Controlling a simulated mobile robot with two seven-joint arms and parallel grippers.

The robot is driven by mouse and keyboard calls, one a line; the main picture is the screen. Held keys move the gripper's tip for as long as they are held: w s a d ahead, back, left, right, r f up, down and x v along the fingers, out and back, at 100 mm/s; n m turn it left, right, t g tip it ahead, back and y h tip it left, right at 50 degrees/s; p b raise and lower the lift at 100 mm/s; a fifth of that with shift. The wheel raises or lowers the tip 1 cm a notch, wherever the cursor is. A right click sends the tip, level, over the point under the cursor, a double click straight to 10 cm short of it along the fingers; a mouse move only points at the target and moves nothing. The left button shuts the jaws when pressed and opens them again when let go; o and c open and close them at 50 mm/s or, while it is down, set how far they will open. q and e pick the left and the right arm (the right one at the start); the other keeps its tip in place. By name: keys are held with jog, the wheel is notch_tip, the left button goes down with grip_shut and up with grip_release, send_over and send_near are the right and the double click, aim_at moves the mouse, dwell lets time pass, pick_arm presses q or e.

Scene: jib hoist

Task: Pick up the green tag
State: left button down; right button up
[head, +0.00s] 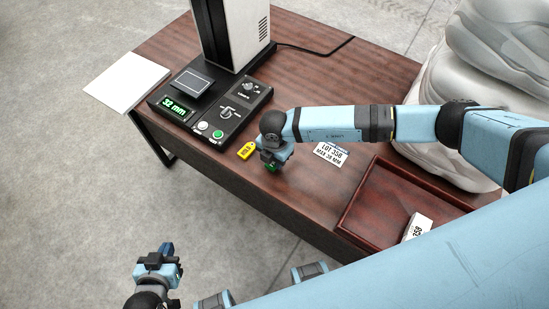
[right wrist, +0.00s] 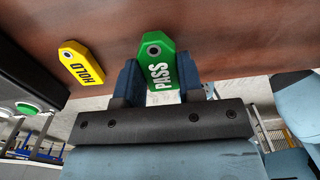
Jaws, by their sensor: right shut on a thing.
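The green tag (right wrist: 158,68), marked PASS with a hole at one end, sits between the two fingers of my right gripper (right wrist: 160,82) in the right wrist view. The gripper is shut on it. In the head view my right gripper (head: 271,163) is at the table's front edge, and only a small bit of the green tag (head: 270,168) shows below it. I cannot tell whether the tag still touches the table. My left gripper (head: 167,250) is low at the left, away from the table, and its finger gap is not clear.
A yellow HOLD tag (head: 246,150) lies just left of my right gripper. A control box (head: 227,110) with buttons and a 32 mm display stands behind it. Pale wrapped sacks (head: 480,60) stand beyond.

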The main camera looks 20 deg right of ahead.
notch_tip(320, 180, up, 15)
jog(key=p, duration=1)
